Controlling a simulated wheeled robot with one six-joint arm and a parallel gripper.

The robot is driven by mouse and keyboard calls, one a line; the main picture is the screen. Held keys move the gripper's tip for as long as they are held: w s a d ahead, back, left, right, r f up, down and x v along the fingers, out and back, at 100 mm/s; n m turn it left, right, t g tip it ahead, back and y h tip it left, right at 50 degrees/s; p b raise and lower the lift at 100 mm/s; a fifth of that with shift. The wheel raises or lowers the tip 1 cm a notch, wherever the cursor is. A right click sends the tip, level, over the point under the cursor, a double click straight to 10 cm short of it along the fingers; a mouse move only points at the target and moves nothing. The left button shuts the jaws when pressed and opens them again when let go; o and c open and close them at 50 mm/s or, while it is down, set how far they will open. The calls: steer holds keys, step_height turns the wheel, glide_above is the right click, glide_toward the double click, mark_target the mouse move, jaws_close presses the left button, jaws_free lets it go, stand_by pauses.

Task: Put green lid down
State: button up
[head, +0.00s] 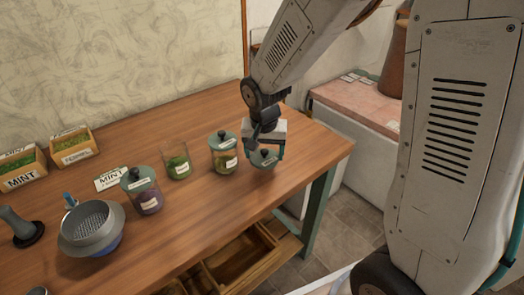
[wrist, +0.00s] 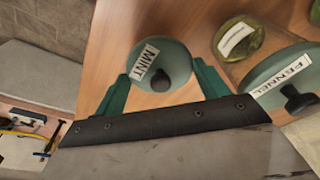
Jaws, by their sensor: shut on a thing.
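The green lid (wrist: 160,66) with a black knob and a MINT label sits between the fingers of my gripper (wrist: 163,85) in the wrist view. My gripper (head: 265,150) is shut on the lid's sides, and the lid also shows in the head view (head: 264,158). The lid is over or on the table's right end; I cannot tell whether it touches the wood. An open glass jar with green contents (head: 178,163) stands on the table to the left. A lidded jar (head: 224,155) stands between it and my gripper; its lid reads FENNEL in the wrist view (wrist: 280,76).
The wooden table (head: 120,140) has its right edge close to my gripper. A lidded jar with purple contents (head: 144,190), a strainer bowl (head: 90,228), a MINT card (head: 109,179) and two herb boxes (head: 72,146) stand further left. An open drawer (head: 240,262) juts out below the front edge.

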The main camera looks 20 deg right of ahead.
mark_target(262, 151)
steer(key=w, duration=0.3)
steer(key=w+d, duration=0.1)
steer(key=shift+w+d+f, duration=0.1)
steer(key=shift+w+f, duration=0.15)
steer(key=shift+w, duration=0.05)
steer(key=shift+f, duration=1.7)
steer(key=o, duration=1)
steer(key=shift+f, duration=0.15)
steer(key=shift+c, duration=0.2)
